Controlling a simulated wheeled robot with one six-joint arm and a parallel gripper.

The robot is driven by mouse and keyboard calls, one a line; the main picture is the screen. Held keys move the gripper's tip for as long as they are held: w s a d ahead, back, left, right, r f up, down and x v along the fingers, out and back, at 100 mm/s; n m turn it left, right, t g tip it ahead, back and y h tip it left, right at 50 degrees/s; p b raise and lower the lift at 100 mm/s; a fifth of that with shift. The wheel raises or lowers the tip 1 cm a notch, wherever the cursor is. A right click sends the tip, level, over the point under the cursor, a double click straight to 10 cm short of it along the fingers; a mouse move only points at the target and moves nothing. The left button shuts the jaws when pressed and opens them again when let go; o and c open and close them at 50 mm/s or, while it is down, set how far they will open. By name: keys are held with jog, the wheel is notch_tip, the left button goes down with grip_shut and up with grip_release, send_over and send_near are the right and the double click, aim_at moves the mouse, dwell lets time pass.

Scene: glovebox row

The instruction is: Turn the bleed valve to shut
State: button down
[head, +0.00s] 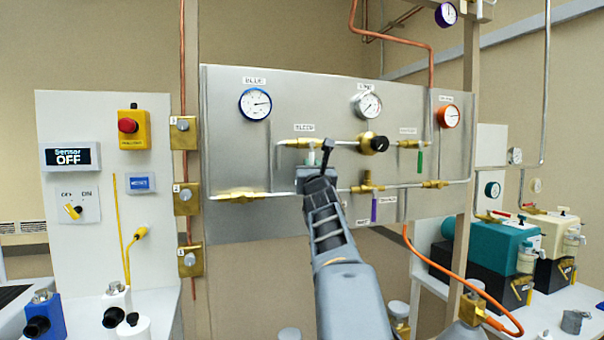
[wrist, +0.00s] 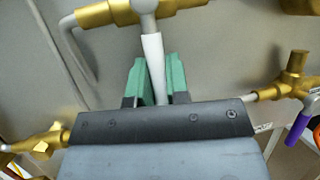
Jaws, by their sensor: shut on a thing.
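The bleed valve sits on the upper left pipe of the steel panel, under a label that seems to read BLEED (head: 304,127). Its brass body (wrist: 125,12) shows at the top of the wrist view. Its white lever (wrist: 152,48) hangs down, roughly across the pipe. In the head view the upper part of the lever (head: 311,155) shows just above my gripper (head: 314,172). In the wrist view my gripper (wrist: 154,82) has its green fingers shut on the lever, one on each side. The lever's lower end is hidden by the gripper.
A black knob (head: 374,144) and a green-handled valve (head: 419,160) sit right on the same pipe. A purple-handled valve (head: 373,208) is on the lower pipe, close to my gripper's right. Gauges line the panel's top. A switch board (head: 95,130) stands left.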

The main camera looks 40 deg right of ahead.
dwell(0.4)
jog(key=c, duration=1.1)
grip_release()
jog(key=b+v, duration=0.3)
jog(key=v, duration=1.1)
jog(key=shift+r, duration=0.1)
